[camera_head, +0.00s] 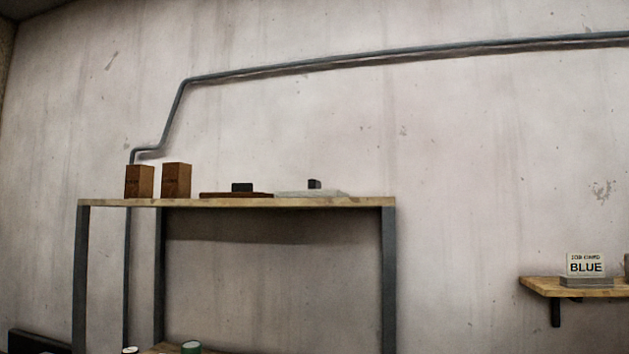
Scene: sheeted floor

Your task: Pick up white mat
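A flat white mat (311,194) lies on the right half of a tall wooden-topped table (235,203). A small dark block (314,184) stands on or just behind the mat; I cannot tell which. Left of the mat lies a flat brown mat or board (236,195) with another dark block (242,187) on or behind it. The table top is seen nearly edge-on, so the mat's full outline is hidden. Neither of my grippers is in view.
Two brown wooden boxes (139,181) (177,180) stand at the table's left end. A wall shelf (576,290) at the right holds a sign reading "JOB CARD BLUE" (585,265). Small round items (191,347) show low under the table. A pipe (330,65) runs along the wall.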

